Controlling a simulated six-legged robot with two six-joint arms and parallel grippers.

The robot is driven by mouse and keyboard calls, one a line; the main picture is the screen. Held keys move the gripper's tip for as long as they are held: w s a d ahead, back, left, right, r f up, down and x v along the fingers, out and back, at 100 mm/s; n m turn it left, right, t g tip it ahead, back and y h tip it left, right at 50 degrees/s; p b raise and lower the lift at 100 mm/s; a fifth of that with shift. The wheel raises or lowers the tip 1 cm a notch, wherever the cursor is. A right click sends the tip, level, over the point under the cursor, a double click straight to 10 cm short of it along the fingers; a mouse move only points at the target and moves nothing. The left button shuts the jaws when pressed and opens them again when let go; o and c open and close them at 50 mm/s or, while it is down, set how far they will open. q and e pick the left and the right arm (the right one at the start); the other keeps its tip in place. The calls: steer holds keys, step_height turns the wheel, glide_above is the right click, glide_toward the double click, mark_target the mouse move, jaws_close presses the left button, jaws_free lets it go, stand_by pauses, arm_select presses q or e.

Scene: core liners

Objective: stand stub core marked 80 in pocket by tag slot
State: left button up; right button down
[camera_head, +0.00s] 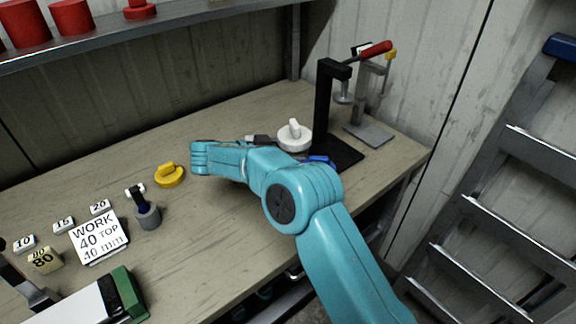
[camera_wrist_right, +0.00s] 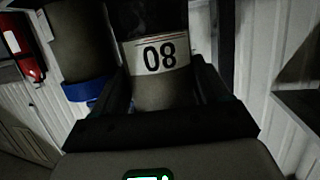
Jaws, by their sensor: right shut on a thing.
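My right gripper (camera_head: 258,139) is mostly hidden behind my teal forearm in the head view. In the right wrist view it is shut on a grey-brown core (camera_wrist_right: 160,92) with a white band marked 80, which reads upside down there. The core's far end is dark and cannot be made out. A tan piece marked 80 (camera_head: 42,261) sits at the left of the bench among white tags 10 (camera_head: 24,242), 16 (camera_head: 63,225) and 20 (camera_head: 100,206). I cannot tell which spot is the pocket by the tag slot. My left gripper does not show clearly.
A black stand (camera_head: 323,110) and a red-handled clamp (camera_head: 375,49) stand at the right back. A blue-ringed cylinder (camera_wrist_right: 85,88) is beside the gripper.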

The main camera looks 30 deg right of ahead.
step_height(320, 180, down, 4)
steer(key=shift+f, duration=0.1)
steer(key=shift+f, duration=0.1)
steer(key=shift+c, duration=1.3)
jaws_free()
steer(key=shift+f, duration=0.1)
steer(key=v, duration=1.2)
steer(key=shift+r, duration=0.25)
